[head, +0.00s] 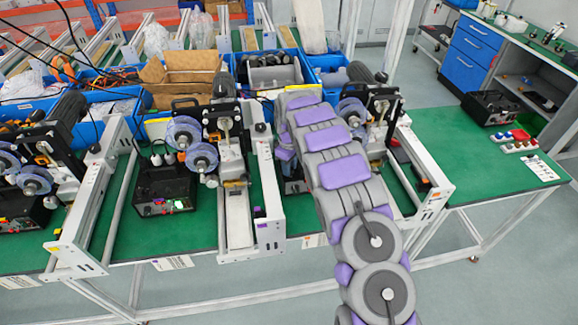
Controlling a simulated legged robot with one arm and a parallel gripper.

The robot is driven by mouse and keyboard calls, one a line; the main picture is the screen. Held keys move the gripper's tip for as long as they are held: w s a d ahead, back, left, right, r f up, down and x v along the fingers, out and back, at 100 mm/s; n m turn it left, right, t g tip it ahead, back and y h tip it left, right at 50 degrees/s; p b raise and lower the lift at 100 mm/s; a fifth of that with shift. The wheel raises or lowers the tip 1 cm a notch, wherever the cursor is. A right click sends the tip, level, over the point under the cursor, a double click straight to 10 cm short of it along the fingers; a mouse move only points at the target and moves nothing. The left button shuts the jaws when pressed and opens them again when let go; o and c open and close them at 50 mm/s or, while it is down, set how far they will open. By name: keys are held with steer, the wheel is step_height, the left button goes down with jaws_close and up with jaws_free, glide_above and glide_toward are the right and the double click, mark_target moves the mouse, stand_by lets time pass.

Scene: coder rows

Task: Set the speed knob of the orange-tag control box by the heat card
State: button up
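Black control boxes stand on the green table beside the coder machines. One box (165,188) is left of centre, with small coloured parts on its front. Another box (28,215) is at the left edge. A third box (487,108) is at the far right. I cannot make out which box bears the orange tag; knob settings are too small to read. A white card (172,263) lies at the table's front edge below the left-centre box. Another card (18,282) is at the left, and one (540,168) at the right; their print is unreadable. My arm's gripper end is hidden.
My grey and purple arm rises over the table right of centre, covering part of the machines. White machine frames (270,205) stick out at the front edge. Blue bins (120,100) fill the back. Coloured buttons (515,141) sit at right. Floor is open in front.

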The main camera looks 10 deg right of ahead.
steer(key=shift+d, duration=0.1)
jaws_close()
steer(key=shift+m, duration=0.3)
steer(key=m+p, duration=0.2)
steer(key=m, duration=0.2)
steer(key=m+p, duration=0.2)
steer(key=m, duration=0.5)
stand_by(0.4)
steer(key=shift+o, duration=0.9)
jaws_free()
